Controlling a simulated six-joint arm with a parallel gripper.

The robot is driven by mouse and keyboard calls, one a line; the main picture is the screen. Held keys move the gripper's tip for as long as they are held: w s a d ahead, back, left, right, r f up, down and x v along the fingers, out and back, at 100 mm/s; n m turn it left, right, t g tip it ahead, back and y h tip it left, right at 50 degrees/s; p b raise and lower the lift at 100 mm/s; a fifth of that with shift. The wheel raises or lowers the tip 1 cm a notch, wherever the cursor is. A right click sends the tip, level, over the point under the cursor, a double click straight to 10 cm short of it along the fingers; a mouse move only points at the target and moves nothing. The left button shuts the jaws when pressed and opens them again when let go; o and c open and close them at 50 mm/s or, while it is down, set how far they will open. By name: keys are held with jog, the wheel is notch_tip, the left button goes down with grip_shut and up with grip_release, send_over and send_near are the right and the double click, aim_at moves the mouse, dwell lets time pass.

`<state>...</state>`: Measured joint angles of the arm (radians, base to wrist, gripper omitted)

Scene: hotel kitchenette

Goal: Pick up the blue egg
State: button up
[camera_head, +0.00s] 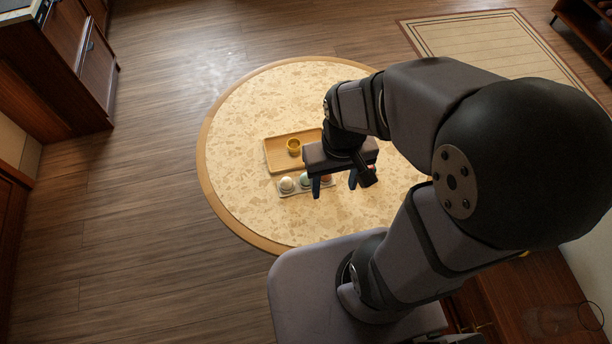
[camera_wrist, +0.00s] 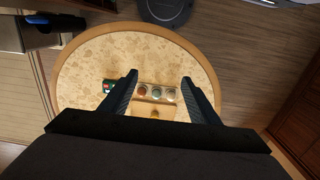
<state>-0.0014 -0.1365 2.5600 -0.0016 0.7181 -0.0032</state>
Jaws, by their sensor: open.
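Three eggs sit in a row in a small pale holder (camera_head: 290,193) on a round table. The middle one is a pale blue-green egg (camera_head: 305,181), the only bluish one; it also shows in the wrist view (camera_wrist: 156,93). A white egg (camera_head: 287,184) is at its left in the head view, and an orange-brown egg (camera_head: 326,179) is at its right, partly hidden by a finger. My gripper (camera_head: 334,190) is open and empty above the table. In the wrist view the holder appears between my fingers (camera_wrist: 160,78), farther away than the tips.
A wooden tray (camera_head: 275,159) with a small yellow cup (camera_head: 294,147) lies beside the holder. The round table (camera_head: 235,150) is otherwise mostly clear.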

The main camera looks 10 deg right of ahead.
dwell(0.3)
jog(key=c, duration=0.4)
jog(key=m+t+h+b, duration=0.1)
jog(key=m+t+b, duration=0.3)
jog(key=b, duration=1.5)
send_over(306, 179)
jog(key=s+a, duration=0.1)
jog(key=s, duration=0.1)
notch_tip(306, 179, down, 24)
jog(key=g, duration=0.1)
jog(key=shift+w+r+m, duration=0.2)
jog(key=shift+r+m, duration=0.05)
jog(key=shift+m, duration=0.05)
